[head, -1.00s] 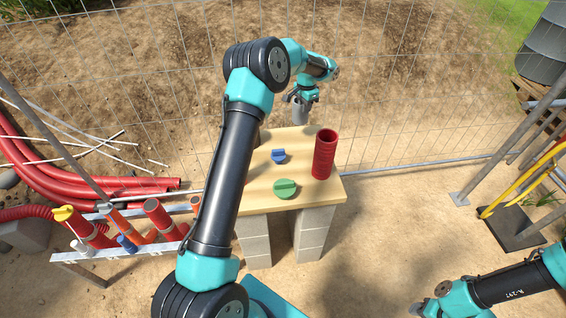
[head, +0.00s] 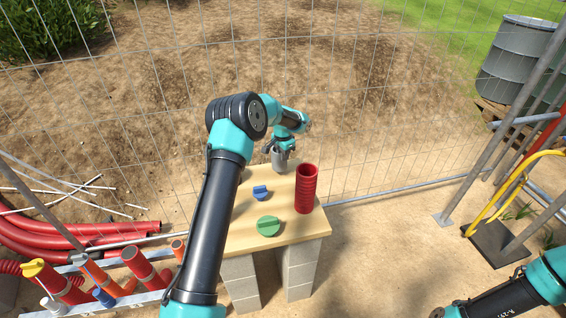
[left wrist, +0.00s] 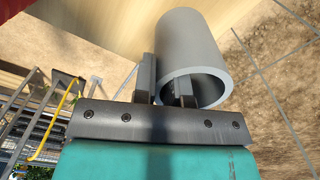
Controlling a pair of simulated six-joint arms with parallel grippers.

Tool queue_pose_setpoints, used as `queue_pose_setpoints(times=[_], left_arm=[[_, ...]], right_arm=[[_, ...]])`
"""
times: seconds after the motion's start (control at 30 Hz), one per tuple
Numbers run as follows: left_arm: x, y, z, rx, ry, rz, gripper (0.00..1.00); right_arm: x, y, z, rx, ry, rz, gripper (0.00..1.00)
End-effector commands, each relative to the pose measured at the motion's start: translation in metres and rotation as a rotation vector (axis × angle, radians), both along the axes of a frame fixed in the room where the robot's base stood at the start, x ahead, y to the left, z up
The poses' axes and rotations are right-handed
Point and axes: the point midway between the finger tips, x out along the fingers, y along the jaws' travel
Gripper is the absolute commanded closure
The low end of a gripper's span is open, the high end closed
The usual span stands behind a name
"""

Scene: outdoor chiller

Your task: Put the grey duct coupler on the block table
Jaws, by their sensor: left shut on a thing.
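The grey duct coupler (head: 280,158) is a short open tube, held at the far edge of the block table (head: 285,228), a wooden top on grey blocks. My left gripper (head: 284,145) is shut on its wall. In the left wrist view, the coupler (left wrist: 188,38) has one finger of the gripper (left wrist: 165,85) outside its wall and one inside its mouth. I cannot tell whether its lower end touches the wood. My right arm shows at the lower right, its fingers out of view.
A red ribbed tube (head: 306,189) stands at the table's right. A blue piece (head: 260,192) and a green round piece (head: 268,225) lie left of it. A rack (head: 120,302) of coloured tubes is at lower left. A wire fence runs behind the table.

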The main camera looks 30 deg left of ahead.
Motion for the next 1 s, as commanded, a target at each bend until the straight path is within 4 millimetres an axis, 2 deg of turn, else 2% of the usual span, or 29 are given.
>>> queue_pose_setpoints(times=[0.3,0.7,0.73,1.0], left_arm=[[0.0,0.0,-0.035,0.0,0.002,0.0,1.0],[0.0,0.0,-0.039,0.0,0.001,0.0,1.0],[0.0,0.0,-0.039,0.0,0.001,0.0,0.87],[0.0,0.0,-0.039,-0.001,0.001,0.0,0.62]], right_arm=[[0.0,0.0,0.0,0.0,0.0,0.0,0.54],[0.0,0.0,0.0,0.0,0.0,0.0,0.54],[0.0,0.0,0.0,0.0,0.0,0.0,0.54],[0.0,0.0,0.0,0.0,0.0,0.0,0.54]])
